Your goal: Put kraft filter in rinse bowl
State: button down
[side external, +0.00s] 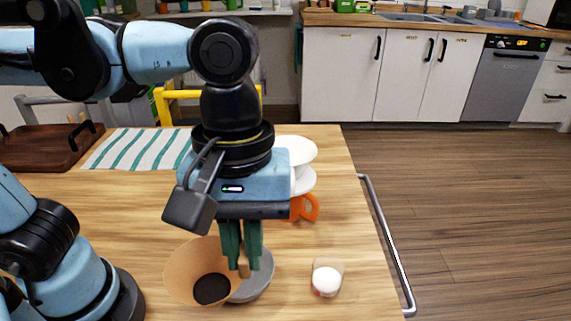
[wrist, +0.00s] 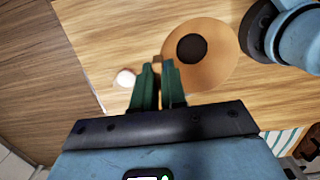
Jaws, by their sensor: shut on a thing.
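The kraft filter (side external: 180,268) is a wide tan cone with a dark round patch at its centre. It also shows in the wrist view (wrist: 218,72). My gripper (side external: 243,268) points down at the filter's right edge, its green fingers close together on a small brown part there. The same grip shows in the wrist view (wrist: 157,88). The grey rinse bowl (side external: 262,280) is behind and right of the filter, partly hidden by the filter and fingers. Whether filter and bowl touch, I cannot tell. The bowl is not distinguishable in the wrist view.
A small white-topped item (side external: 327,281) stands on the table to the right. An orange mug (side external: 311,208) and white dishes (side external: 302,150) are behind my gripper. A striped cloth (side external: 135,149) and a brown tray (side external: 45,148) lie at the back left.

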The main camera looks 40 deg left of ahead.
jog(key=shift+s+a+f, duration=0.15)
jog(key=shift+s+f, duration=0.55)
jog(key=shift+s, duration=0.2)
jog(key=shift+w+a+f, duration=0.15)
jog(key=shift+a+f, duration=0.05)
jog(key=shift+f, duration=0.05)
send_over(267, 270)
notch_tip(267, 270, down, 6)
jog(key=f, duration=0.1)
jog(key=shift+d+f, duration=0.1)
jog(key=shift+f, duration=1.7)
jog(key=shift+f, duration=0.2)
jog(key=c, duration=1.2)
grip_release()
jog(key=shift+r, duration=0.2)
